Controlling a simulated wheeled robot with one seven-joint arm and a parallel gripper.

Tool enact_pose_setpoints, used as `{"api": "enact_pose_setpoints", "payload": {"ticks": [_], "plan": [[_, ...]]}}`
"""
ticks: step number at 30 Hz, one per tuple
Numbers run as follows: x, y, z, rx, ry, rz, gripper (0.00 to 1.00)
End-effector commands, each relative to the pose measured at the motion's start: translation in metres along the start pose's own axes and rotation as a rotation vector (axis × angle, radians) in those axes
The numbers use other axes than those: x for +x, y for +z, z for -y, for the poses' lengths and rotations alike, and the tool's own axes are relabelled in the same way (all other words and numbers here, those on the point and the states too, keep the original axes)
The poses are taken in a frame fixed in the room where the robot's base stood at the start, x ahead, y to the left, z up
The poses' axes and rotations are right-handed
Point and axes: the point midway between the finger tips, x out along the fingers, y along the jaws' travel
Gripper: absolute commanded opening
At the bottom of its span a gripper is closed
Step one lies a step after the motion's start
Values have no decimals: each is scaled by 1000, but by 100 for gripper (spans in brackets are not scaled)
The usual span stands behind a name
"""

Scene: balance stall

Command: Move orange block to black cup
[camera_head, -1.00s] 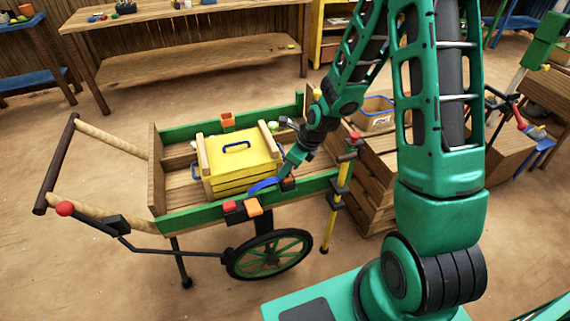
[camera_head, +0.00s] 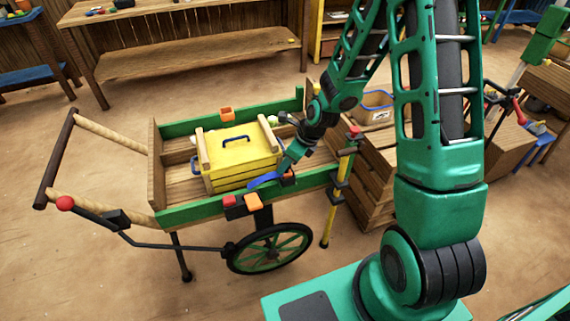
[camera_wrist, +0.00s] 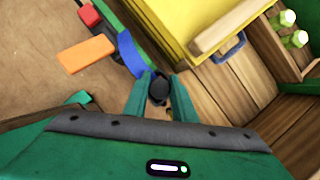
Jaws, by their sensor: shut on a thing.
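The orange block (camera_head: 253,202) sits at the near green side of the cart, beside a red block (camera_head: 229,201). It also shows in the wrist view (camera_wrist: 87,53), left of my fingers and apart from them. My gripper (camera_head: 284,168) is low at the cart's near right side. In the wrist view my fingers (camera_wrist: 159,92) are closed around a small round black thing (camera_wrist: 158,88). A curved blue strip (camera_wrist: 131,54) runs up to it. I cannot tell whether they are one thing. I cannot make out a black cup for certain.
A yellow box (camera_head: 240,173) with a blue handle stands in the wooden cart. An orange cup-like thing (camera_head: 227,113) is on the far rail. A yellow post (camera_head: 336,190) stands close right of my gripper. A wooden bin (camera_head: 376,108) sits beyond it.

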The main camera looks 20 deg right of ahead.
Motion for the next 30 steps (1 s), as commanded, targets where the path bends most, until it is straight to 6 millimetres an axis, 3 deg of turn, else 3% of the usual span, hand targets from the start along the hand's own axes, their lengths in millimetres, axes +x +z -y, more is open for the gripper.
{"api": "enact_pose_setpoints", "payload": {"ticks": [8,9,12,23,30], "plan": [[0,0,0,-1,0,0,0],[0,0,0,-1,0,0,26],[0,0,0,-1,0,0,46],[-3,1,0,-1,0,0,46],[-31,1,1,-1,-4,3,46]]}}
